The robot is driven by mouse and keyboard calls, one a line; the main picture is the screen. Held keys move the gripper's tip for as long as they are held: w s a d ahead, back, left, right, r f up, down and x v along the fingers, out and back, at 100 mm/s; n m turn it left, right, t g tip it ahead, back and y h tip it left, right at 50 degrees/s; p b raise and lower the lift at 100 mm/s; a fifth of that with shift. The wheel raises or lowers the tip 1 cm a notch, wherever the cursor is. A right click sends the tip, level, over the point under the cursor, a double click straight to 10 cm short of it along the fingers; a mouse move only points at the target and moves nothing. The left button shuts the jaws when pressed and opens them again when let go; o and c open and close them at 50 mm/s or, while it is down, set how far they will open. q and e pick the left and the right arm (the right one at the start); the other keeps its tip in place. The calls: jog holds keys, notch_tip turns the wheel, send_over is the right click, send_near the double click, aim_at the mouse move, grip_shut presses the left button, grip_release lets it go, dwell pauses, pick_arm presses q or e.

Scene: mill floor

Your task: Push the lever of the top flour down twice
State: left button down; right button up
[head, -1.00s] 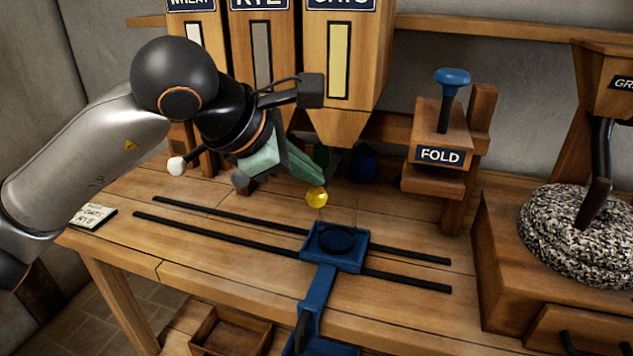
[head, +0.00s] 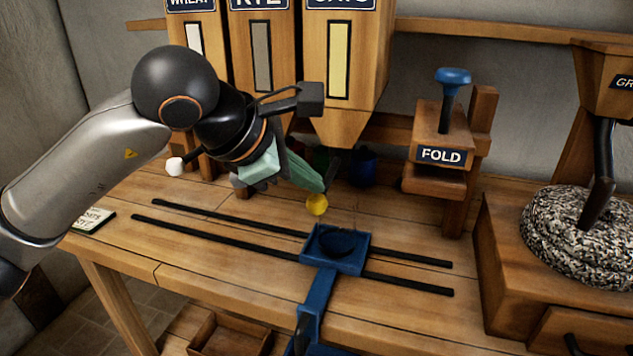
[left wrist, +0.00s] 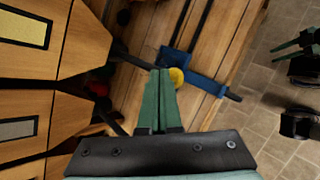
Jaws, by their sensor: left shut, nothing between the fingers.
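The oats hopper (head: 345,60) hangs at the back with a yellow window. Its lever ends in a yellow knob (head: 316,205) below and in front of the spout. My left gripper (head: 320,188) is shut and empty, its green fingertips right above the knob, seeming to touch it. In the left wrist view the knob (left wrist: 177,77) shows beside the fingertips (left wrist: 160,72). A small card (head: 93,221) at the table's left lists oats above rye. My right gripper (left wrist: 296,46) shows partly at the right edge of the left wrist view, its jaws unclear.
The rye hopper (head: 262,60) and wheat hopper (head: 195,50) stand left of oats; a white knob (head: 174,166) shows below. A blue tray (head: 360,262) sits across two black rails, in front of the yellow knob. The fold press (head: 441,155) and millstone (head: 570,235) stand to the right.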

pick_arm(q)
jog(key=shift+f+b, duration=1.25)
jog(key=shift+f, duration=0.15)
dwell(0.8)
dwell(0.5)
jog(key=shift+r+p, duration=2.05)
jog(key=shift+r, duration=1)
jog(key=shift+r, duration=0.1)
notch_tip(320, 180, up, 5)
jog(key=p, duration=0.3)
